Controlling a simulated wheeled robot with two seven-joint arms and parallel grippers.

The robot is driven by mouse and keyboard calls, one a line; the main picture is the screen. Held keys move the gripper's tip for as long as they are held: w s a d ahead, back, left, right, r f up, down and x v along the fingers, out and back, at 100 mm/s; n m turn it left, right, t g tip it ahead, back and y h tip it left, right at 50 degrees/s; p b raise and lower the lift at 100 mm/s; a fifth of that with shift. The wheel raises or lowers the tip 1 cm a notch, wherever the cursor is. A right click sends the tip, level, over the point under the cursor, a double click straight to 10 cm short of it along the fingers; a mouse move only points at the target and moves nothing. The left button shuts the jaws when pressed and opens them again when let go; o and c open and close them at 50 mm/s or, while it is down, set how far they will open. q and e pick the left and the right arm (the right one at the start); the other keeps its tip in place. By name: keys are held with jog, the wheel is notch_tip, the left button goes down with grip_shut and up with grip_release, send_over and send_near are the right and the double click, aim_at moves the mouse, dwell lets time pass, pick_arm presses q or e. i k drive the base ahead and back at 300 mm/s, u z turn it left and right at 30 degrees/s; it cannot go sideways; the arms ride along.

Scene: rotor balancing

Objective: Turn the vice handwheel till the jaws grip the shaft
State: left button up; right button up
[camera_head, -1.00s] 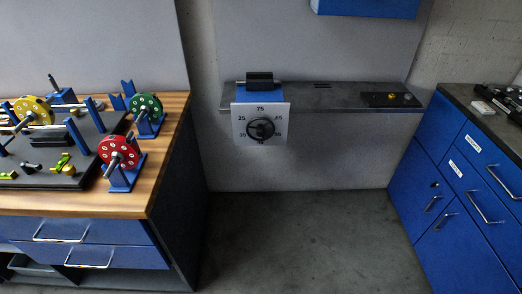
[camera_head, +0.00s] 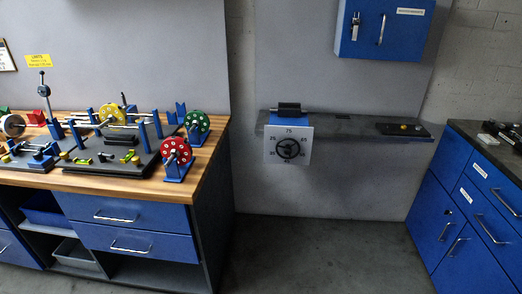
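The vice (camera_head: 289,117) stands on a narrow dark shelf against the back wall, with dark jaws (camera_head: 289,107) on top. Its black handwheel (camera_head: 288,149) sits at the middle of a white dial plate (camera_head: 305,149) with numbers around it, facing me. Whether a shaft lies between the jaws is too small to tell. Neither of my grippers shows in the view.
A wooden workbench (camera_head: 213,152) at left carries red (camera_head: 177,151), green (camera_head: 197,121) and yellow (camera_head: 112,114) rotors on stands. Blue drawers (camera_head: 475,200) stand at right. A blue cabinet (camera_head: 384,28) hangs above the shelf (camera_head: 350,128). The floor (camera_head: 320,255) between is clear.

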aim_at(288, 150)
jog(key=u, duration=0.6)
jog(key=i, duration=1.55)
jog(key=z, duration=0.45)
